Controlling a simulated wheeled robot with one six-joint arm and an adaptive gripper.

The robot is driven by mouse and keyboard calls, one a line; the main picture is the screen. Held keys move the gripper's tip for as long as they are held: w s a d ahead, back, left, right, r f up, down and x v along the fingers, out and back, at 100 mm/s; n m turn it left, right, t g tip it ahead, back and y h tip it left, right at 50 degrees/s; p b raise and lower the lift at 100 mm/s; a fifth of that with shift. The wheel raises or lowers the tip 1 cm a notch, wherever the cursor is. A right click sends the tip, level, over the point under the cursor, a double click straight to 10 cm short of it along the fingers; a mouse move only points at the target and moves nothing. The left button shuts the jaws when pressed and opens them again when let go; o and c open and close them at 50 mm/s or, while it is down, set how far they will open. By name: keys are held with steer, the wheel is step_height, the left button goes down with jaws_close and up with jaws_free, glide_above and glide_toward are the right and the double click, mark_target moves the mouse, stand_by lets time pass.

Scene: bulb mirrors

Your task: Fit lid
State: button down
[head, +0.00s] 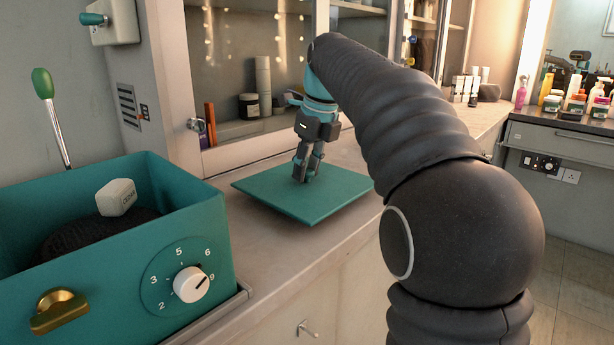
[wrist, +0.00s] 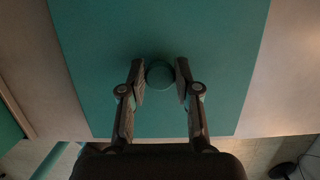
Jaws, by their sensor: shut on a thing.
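The lid (head: 335,194) is a flat teal square panel, level at the counter, with its near corner close to the counter's front edge. I cannot tell whether it rests or hangs just above. My gripper (head: 305,175) points down at its middle. In the wrist view, my gripper (wrist: 160,76) is shut on the lid's round teal knob (wrist: 160,73), and the lid (wrist: 155,28) fills most of the picture. An open-topped teal box (head: 105,240) stands at the left, with a numbered dial (head: 190,284) and a brass catch (head: 60,310) on its front.
Inside the box are a white block (head: 117,197) and a dark rounded thing (head: 85,238). A green-knobbed lever (head: 44,84) rises behind it. A cabinet with jars (head: 249,106) stands behind the lid. Bare counter (head: 238,233) lies between box and lid.

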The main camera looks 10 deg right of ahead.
mark_target(318, 186)
steer(key=shift+f, duration=0.65)
steer(key=shift+f, duration=0.15)
steer(key=c, duration=0.8)
jaws_free()
steer(key=p+v, duration=0.2)
steer(key=v, duration=1)
